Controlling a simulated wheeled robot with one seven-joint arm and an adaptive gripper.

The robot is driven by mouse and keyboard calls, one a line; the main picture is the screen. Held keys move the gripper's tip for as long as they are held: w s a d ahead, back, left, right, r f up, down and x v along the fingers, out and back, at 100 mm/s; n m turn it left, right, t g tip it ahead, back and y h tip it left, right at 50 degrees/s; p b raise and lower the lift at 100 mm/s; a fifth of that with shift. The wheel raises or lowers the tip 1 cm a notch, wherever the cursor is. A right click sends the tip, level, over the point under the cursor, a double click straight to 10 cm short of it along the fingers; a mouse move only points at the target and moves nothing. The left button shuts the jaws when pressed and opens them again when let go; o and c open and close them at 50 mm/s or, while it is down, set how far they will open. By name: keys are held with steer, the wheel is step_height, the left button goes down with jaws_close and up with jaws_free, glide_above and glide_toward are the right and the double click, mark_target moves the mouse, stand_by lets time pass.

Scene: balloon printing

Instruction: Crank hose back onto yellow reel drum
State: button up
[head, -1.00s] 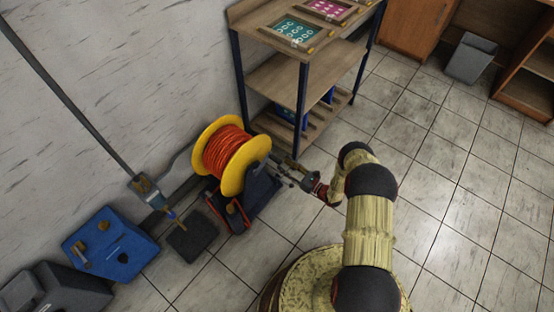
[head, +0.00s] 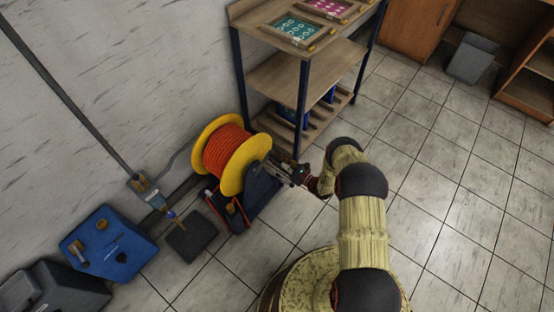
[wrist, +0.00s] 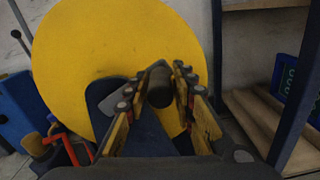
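The yellow reel drum (head: 245,164) stands by the wall, wound with orange-red hose (head: 222,148). Its yellow side disc (wrist: 90,50) fills much of the wrist view. A dark crank handle (wrist: 160,87) points out toward the wrist camera. My gripper (wrist: 161,80) has one finger on each side of this handle, with narrow gaps showing, so the fingers look open around it. In the head view my gripper (head: 290,172) is at the right side of the reel, and the handle is hard to make out there.
A wooden shelf rack (head: 290,78) with dark posts stands close behind my gripper. A blue box-like unit (head: 108,245) and a dark floor pad (head: 192,238) lie left of the reel. Tiled floor to the right is clear.

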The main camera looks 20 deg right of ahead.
jaws_close()
stand_by(0.4)
steer(key=shift+r, duration=0.1)
